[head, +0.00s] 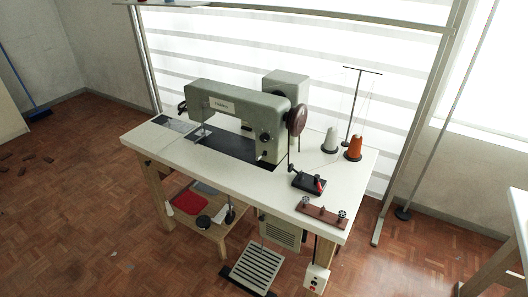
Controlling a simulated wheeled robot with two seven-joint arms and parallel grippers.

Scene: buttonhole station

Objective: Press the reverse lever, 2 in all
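The grey-green sewing machine (225,105) stands on the white table. Neither of my grippers is in the head view. A small dark part (263,157) low on the machine's pillar, below a dark dial (265,137), may be the reverse lever. It is too small for me to tell its shape or whether it is pressed. A brown handwheel (296,119) is at the machine's right end.
The white table (348,190) carries a white thread cone (330,141), an orange one (354,148), a black box with a red part (309,182) and a brown bobbin winder-like strip (321,212). A treadle (256,267) is below. The floor in front is clear.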

